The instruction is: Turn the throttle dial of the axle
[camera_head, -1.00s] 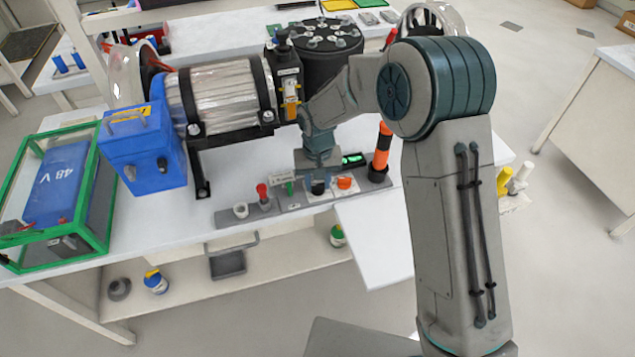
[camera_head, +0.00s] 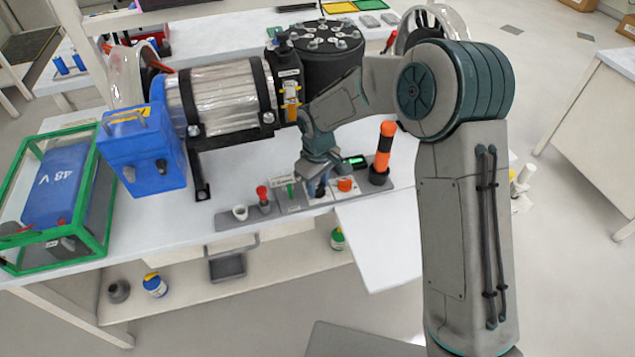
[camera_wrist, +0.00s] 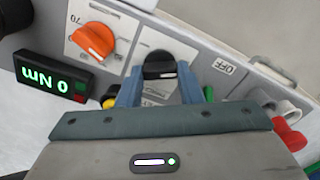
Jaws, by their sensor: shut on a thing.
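A black dial (camera_wrist: 158,66) with a white mark sits on a pale plate in the wrist view. My gripper (camera_wrist: 158,76) is shut on it, one blue-grey finger on each side. In the head view my gripper (camera_head: 318,188) reaches down to the grey control strip (camera_head: 236,219) and mostly hides this dial. I cannot read a throttle label on it. An orange dial (camera_wrist: 93,40) stands on the neighbouring plate, and also shows in the head view (camera_head: 345,185). The axle's silver cylinder (camera_head: 222,98) with black bands lies behind the strip.
A green-lit readout (camera_wrist: 52,76) shows 0 Nm. A black and orange post (camera_head: 383,150), a red knob (camera_head: 262,194) and a white cup (camera_head: 240,212) stand along the strip. A blue box (camera_head: 140,150) and a green-framed case (camera_head: 55,200) are at left.

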